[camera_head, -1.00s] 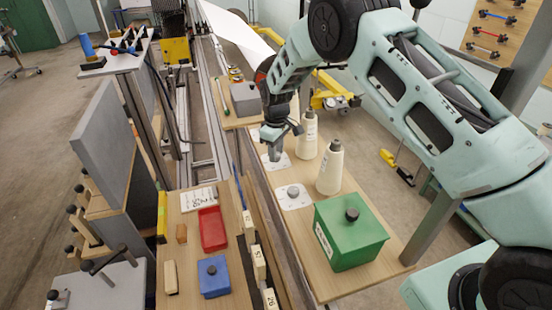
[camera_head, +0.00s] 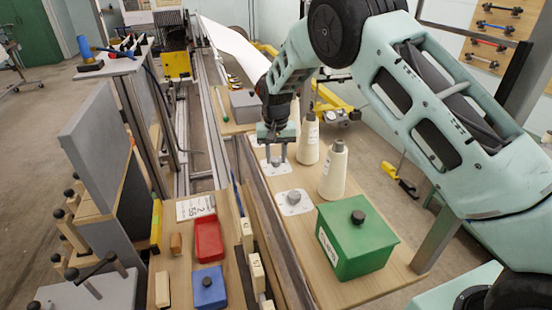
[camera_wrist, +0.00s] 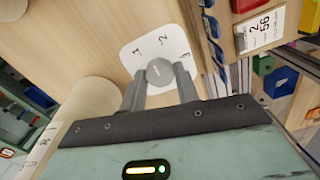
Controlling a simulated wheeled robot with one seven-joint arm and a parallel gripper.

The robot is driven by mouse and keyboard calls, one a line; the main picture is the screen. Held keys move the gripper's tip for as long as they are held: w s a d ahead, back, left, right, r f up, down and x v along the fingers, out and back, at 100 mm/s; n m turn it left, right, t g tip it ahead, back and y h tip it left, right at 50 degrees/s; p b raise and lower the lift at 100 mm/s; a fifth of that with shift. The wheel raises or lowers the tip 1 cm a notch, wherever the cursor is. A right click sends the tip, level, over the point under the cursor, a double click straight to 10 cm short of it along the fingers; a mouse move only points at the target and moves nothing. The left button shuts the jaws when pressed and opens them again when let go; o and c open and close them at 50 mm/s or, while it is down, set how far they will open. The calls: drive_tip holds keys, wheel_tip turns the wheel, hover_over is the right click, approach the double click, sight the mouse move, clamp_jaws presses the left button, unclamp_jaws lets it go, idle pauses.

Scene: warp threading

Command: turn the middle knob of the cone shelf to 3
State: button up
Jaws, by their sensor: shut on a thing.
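In the wrist view, a grey faceted knob (camera_wrist: 161,72) sits on a white dial plate (camera_wrist: 146,49) marked 1, 2 and 3. The 3 is at the plate's right edge, close to a finger. A faint light line shows on the knob, but I cannot tell clearly which number it points to. My gripper (camera_head: 276,156) points down at this plate on the wooden cone shelf (camera_head: 318,276), with its fingers shut on either side of the knob. A second grey knob (camera_head: 293,197) on its own white plate is nearer in the head view.
Two cream cones (camera_head: 309,142) (camera_head: 334,172) stand right of the knobs. A green box (camera_head: 355,240) is at the shelf's near end. A grey box (camera_head: 244,106) is behind. A red tray (camera_head: 208,238) and blue box (camera_head: 209,287) lie on the left board.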

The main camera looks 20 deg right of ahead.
drive_tip(key=m, duration=0.4)
drive_tip(key=shift+m+b, duration=0.3)
drive_tip(key=shift+b, duration=0.05)
drive_tip(key=m, duration=0.4)
drive_tip(key=shift+m, duration=0.3)
drive_tip(key=m, duration=0.4)
drive_tip(key=shift+r+m, duration=0.1)
drive_tip(key=shift+m, duration=0.2)
drive_tip(key=shift+m+p, duration=0.35)
drive_tip(key=shift+m, duration=1.55)
drive_tip(key=o, duration=1)
